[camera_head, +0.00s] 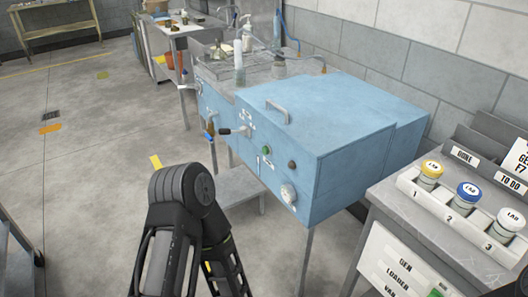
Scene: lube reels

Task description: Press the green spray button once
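A small round green button (265,150) is on the front face of the light blue cabinet (340,105), near the middle of the view. A dark reddish-brown button (292,165) is to its right and a little lower. A small label lies near the green button; its text is too small to read. One of my arms, probably the left, rises from the bottom and bends at a black joint, left of and below the button. No fingertips of either gripper show. Nothing covers the green button.
The cabinet front also has a pale round knob (289,193) and a black-handled lever (235,131); a grey handle (278,111) is on top. A grey bench with a white rack (460,218) of lidded jars stands at right. The floor at left is mostly clear.

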